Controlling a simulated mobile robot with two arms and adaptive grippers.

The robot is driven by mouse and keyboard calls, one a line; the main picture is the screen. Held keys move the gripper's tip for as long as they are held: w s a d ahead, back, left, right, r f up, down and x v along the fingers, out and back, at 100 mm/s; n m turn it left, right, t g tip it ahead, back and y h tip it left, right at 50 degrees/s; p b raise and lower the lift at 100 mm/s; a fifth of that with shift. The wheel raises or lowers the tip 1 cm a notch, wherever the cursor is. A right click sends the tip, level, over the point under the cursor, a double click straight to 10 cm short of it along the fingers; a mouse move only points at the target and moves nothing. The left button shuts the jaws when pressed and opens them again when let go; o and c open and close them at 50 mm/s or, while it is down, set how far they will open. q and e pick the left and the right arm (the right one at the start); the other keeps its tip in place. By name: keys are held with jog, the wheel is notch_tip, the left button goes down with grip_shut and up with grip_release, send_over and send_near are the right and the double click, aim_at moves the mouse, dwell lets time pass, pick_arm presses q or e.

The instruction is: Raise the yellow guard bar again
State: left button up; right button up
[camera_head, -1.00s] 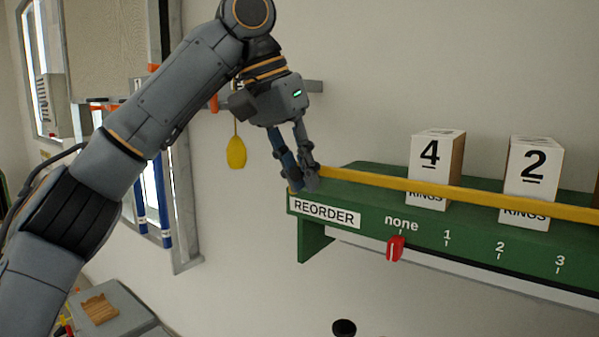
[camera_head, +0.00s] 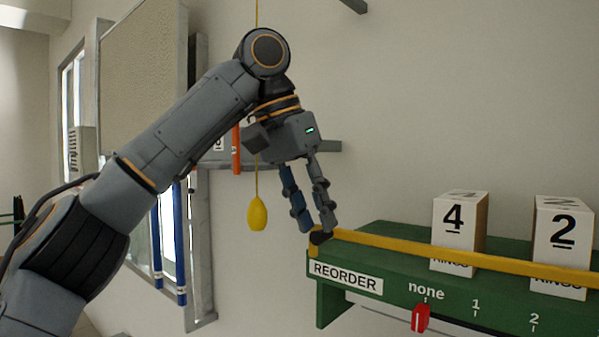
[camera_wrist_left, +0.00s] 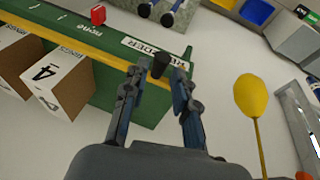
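The yellow guard bar (camera_head: 400,244) lies lowered across the front of the white number boxes, along the green shelf (camera_head: 390,283). It also shows in the left wrist view (camera_wrist_left: 108,72). A black knob (camera_head: 320,238) sits at its left end. My left gripper (camera_head: 316,229) points down at this end. Its fingers are apart, with the knob (camera_wrist_left: 160,65) between or just beyond the fingertips in the wrist view. I cannot tell whether a finger touches it. My right gripper is not in view.
White boxes marked 4 (camera_head: 454,225) and 2 (camera_head: 563,235) stand behind the bar. A red slider (camera_head: 420,318) is at "none" on the shelf front. A yellow pull weight (camera_head: 257,213) hangs on a cord left of the gripper. The wall above the shelf is clear.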

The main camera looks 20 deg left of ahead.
pick_arm(q)
jog(key=v, duration=0.8)
jog(key=shift+f, duration=0.1)
dwell(0.5)
